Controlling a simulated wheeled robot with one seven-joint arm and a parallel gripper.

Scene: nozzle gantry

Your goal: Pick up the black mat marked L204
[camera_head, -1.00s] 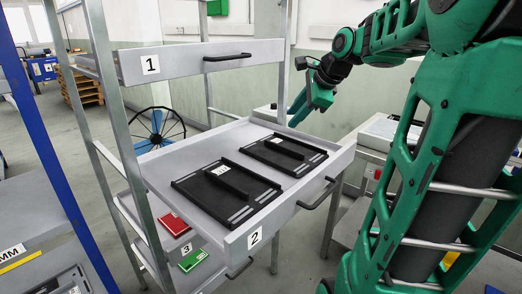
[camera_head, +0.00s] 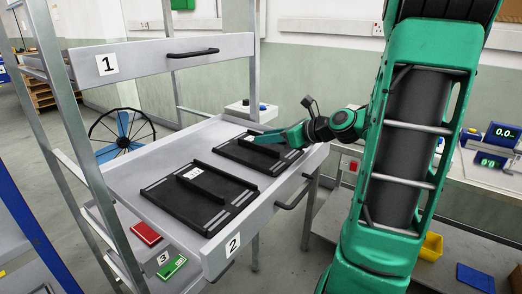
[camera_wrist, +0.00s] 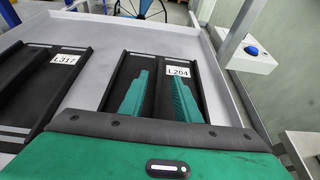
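The black mat marked L204 (camera_wrist: 151,92) lies in the pull-out drawer marked 2 (camera_head: 122,176). In the head view, it is the farther mat (camera_head: 236,152), with a raised bar along its middle. My gripper (camera_head: 264,138) reaches over this mat from the right. In the wrist view, the two green fingers of my gripper (camera_wrist: 160,76) are apart, one on each side of the mat's middle bar, with the L204 label just beyond the right one. I cannot tell whether they touch the bar. The fingers hide part of the mat.
A second black mat marked L317 (camera_wrist: 36,92) lies beside it, nearer in the head view (camera_head: 222,203). A drawer marked 1 (camera_head: 150,61) is above. A white box with a blue button (camera_wrist: 252,54) stands past the drawer's right side. Red (camera_head: 145,233) and green (camera_head: 172,267) pieces lie below.

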